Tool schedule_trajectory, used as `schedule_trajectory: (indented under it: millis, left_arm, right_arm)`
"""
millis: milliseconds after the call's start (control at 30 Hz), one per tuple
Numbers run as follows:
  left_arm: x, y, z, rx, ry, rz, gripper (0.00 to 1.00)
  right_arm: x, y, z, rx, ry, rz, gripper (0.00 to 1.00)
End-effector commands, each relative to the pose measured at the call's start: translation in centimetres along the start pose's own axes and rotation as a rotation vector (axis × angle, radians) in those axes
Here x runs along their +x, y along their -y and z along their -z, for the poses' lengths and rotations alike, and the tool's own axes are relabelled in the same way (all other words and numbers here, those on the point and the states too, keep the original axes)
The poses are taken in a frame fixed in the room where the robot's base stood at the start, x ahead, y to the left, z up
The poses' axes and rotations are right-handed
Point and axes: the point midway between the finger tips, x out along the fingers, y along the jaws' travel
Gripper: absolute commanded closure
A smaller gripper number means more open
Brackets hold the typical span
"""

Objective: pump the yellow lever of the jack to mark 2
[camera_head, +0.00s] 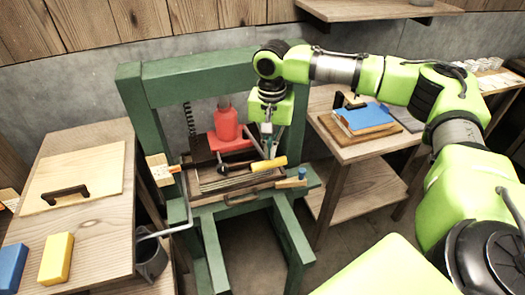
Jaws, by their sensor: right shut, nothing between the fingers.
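The jack (228,124) is a red bottle shape standing in a green press frame (146,100), with a red plate at its foot. The yellow lever (268,163) sticks out to the right in front of the jack and lies nearly level. My right gripper (268,150) points down from above, its fingers shut and empty, right at the lever. I cannot tell whether they touch it. No mark 2 can be read from here. My left gripper is out of view.
A wooden mould or slatted tray (238,180) sits low in the frame. The left table (95,220) holds a board with a dark handle, a yellow block (56,258) and a blue block (12,266). A right bench holds a blue-covered book (364,116). A bucket (151,262) stands between.

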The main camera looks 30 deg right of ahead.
Motion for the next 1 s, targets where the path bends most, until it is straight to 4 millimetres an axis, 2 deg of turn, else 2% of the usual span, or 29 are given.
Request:
schedule_trajectory:
  millis: [167, 1000]
  left_arm:
    - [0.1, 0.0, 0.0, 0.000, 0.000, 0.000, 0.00]
    - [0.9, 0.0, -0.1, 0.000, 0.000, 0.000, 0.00]
  right_arm:
    - [0.6, 0.0, 0.0, 0.000, 0.002, -0.002, 1.00]
    - [9.8, 0.0, -0.1, 0.000, 0.002, -0.001, 1.00]
